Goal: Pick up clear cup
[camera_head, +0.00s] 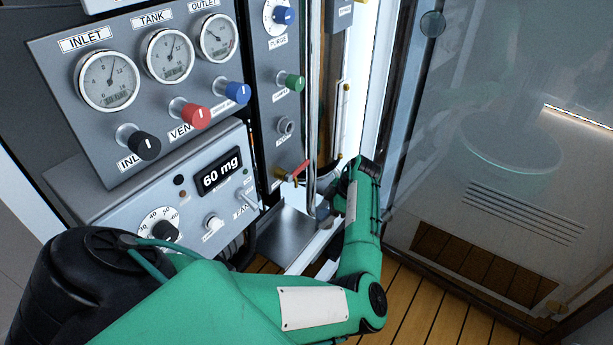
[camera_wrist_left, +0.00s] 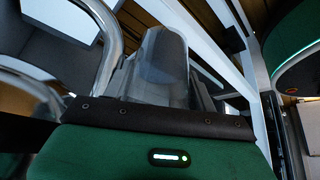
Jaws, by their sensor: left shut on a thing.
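My left gripper (camera_head: 324,208) is low beside the metal shelf of the panel, partly hidden by my wrist and the vertical pipe. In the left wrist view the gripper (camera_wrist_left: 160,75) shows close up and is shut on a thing. The clear cup is hard to make out; a smooth grey, partly see-through shape (camera_wrist_left: 163,55) at the jaws seems to be it. Its rim and contents cannot be told. My right gripper is not in view.
The grey panel (camera_head: 60,110) with gauges and coloured knobs stands at left, above a unit with a display (camera_head: 220,170) reading 60 mg. A metal shelf (camera_head: 288,238) juts out below. A vertical pipe (camera_head: 314,90) rises beside it. A glass door (camera_head: 480,120) stands at right.

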